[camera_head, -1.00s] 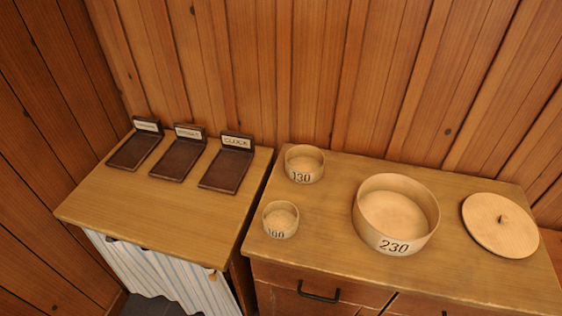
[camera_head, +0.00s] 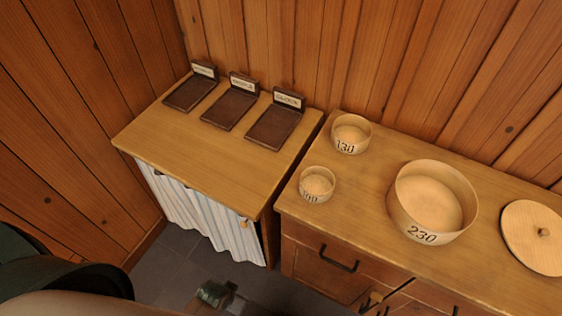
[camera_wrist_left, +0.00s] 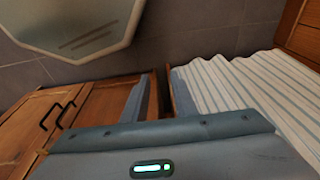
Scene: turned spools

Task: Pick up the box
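Three round pale wooden boxes stand open-topped on the right cabinet in the head view. The small box marked 100 (camera_head: 317,186) is near the front left edge, the box marked 130 (camera_head: 351,134) is behind it, and the large box marked 230 (camera_head: 431,203) is to their right. The pictures do not show which one is meant. My left gripper (camera_head: 215,294) is low, in front of the tables and apart from the boxes. In the left wrist view its two fingers (camera_wrist_left: 160,92) stand apart with nothing between them. My right gripper is out of view.
A round knobbed lid (camera_head: 536,236) lies right on the cabinet top (camera_head: 365,220). The left table (camera_head: 205,150) carries three dark labelled trays (camera_head: 274,127) at the back; its front is bare. A striped curtain (camera_head: 210,218) hangs below. Drawers have dark handles (camera_head: 338,258).

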